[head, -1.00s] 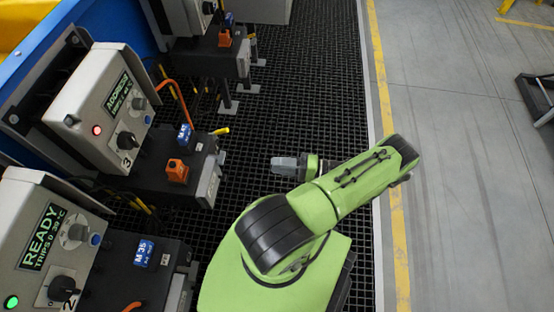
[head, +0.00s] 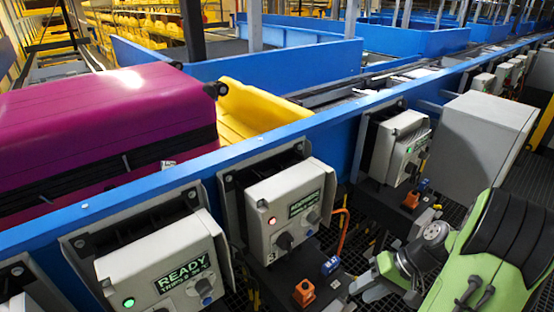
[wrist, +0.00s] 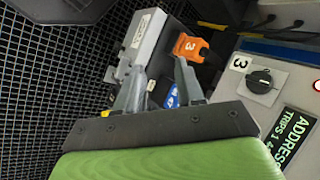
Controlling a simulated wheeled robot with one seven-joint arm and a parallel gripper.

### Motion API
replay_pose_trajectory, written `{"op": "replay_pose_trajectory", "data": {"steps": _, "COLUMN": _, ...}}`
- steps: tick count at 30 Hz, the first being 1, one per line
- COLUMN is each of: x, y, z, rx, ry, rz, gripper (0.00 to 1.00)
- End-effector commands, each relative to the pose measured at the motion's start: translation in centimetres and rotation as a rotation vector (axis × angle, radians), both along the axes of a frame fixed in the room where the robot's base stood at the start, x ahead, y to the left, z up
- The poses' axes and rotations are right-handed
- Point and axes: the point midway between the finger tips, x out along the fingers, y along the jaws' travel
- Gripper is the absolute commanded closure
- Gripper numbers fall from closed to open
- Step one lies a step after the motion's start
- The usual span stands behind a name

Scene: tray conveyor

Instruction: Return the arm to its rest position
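My green arm (head: 495,250) is folded at the lower right of the head view. My gripper (head: 370,285) shows there as grey fingers low over the dark unit beside the control boxes. In the wrist view my gripper (wrist: 160,68) has its two grey fingers apart, with nothing between them. Behind the fingers lie an orange connector marked 3 (wrist: 190,46) and a blue tag (wrist: 171,97), partly hidden by a finger. The head view also shows the orange connector (head: 304,292) and the blue tag (head: 331,265).
Control box 3 (head: 262,197) has a pale reddish lamp and an ADDRESS display. The READY box (head: 130,265) has a green lamp. A purple suitcase (head: 90,115) and a yellow tray (head: 250,105) lie behind the blue rail (head: 110,205). Dark floor grating (wrist: 45,85) is open at left.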

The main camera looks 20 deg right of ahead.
Motion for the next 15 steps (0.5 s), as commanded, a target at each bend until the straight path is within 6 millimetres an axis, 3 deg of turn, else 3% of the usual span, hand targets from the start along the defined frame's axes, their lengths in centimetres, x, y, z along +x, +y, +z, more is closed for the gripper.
{"op": "replay_pose_trajectory", "data": {"steps": 1, "x": 0.9, "y": 2.1, "z": 2.2, "rx": -0.089, "ry": 0.011, "rz": 0.063, "gripper": 0.63}}
{"op": "replay_pose_trajectory", "data": {"steps": 5, "x": 1.3, "y": 7.3, "z": 6.9, "rx": -0.303, "ry": 0.012, "rz": 0.173, "gripper": 0.63}}
{"op": "replay_pose_trajectory", "data": {"steps": 9, "x": -0.4, "y": 12.4, "z": 11.1, "rx": -0.500, "ry": -0.059, "rz": 0.249, "gripper": 0.63}}
{"op": "replay_pose_trajectory", "data": {"steps": 15, "x": -4.1, "y": 16.3, "z": 14.4, "rx": -0.657, "ry": -0.203, "rz": 0.288, "gripper": 0.63}}
